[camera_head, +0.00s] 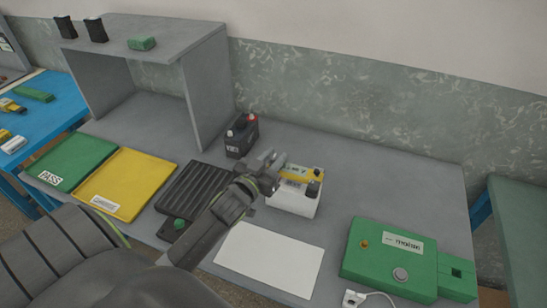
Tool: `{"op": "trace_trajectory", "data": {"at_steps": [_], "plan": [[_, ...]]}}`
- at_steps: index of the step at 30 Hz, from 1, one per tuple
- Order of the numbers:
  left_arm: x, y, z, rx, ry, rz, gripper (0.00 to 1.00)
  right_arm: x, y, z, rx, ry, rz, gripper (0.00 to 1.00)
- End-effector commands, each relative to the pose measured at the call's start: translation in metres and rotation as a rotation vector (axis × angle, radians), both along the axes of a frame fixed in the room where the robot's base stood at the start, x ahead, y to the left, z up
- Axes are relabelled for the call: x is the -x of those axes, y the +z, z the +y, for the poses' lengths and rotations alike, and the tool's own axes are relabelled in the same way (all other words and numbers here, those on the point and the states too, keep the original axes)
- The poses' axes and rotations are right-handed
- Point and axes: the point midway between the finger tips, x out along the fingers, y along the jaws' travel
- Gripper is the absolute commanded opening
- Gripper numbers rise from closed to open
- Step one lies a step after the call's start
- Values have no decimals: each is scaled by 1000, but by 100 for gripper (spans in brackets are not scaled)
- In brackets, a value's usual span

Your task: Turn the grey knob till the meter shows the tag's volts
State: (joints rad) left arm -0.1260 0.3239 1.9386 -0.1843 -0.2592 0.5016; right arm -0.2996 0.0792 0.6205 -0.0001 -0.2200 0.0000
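A green box (392,262) stands at the right of the grey bench. A grey round knob (400,274) is on its top, below a white panel (409,243) whose dark marks are too small to read. I cannot tell whether this panel is the meter, and I cannot make out a volts tag. My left gripper (272,163) is at the upper left edge of a white battery with a yellow top (291,199), well to the left of the knob. I cannot tell whether it touches the battery or is open. My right gripper is not in view.
A black battery (241,136) stands behind my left gripper. A black ribbed tray (190,190), yellow tray (128,182), green PASS tray (72,160) and blank white sheet (268,260) lie on the bench. A white connector (354,298) with a cable lies by the green box.

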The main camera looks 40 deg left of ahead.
Motion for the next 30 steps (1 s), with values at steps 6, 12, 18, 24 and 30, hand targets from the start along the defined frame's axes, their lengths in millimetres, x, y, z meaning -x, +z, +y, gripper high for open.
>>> {"op": "trace_trajectory", "data": {"at_steps": [6,12,18,24,30], "plan": [[0,0,0,0,0,0,0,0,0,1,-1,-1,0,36],[0,0,0,2,5,0,0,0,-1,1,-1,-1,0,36],[0,-1,-1,2,41,-1,0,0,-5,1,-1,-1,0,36],[0,-2,-1,3,114,-3,0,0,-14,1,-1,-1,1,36],[0,-4,-1,6,217,-3,0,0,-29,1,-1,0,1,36]]}}
